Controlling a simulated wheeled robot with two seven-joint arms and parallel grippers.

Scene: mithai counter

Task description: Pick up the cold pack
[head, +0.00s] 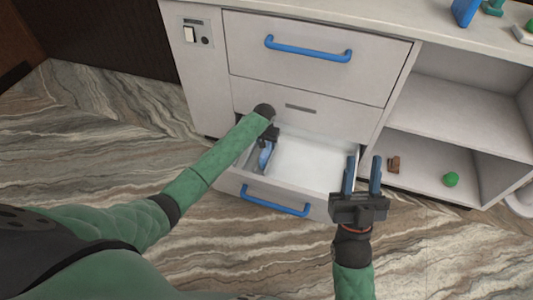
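The lower drawer (225,184) is pulled open, with a pale, mostly bare inside. My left arm reaches into its left part. My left gripper (264,157) points down there, partly hidden by its own wrist. Blue shows at its fingers, and I cannot tell whether this is only the fingers or also a cold pack between them. No cold pack is clearly seen elsewhere. My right gripper (363,160) is open and empty, with its two blue fingers apart, at the drawer's right front corner.
A closed upper drawer (315,75) with a blue handle is above. The open shelf on the right holds a small brown block (394,164) and a green ball (451,179). Blue and green items stand on the countertop (405,22). The marbled floor (100,150) is clear at left.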

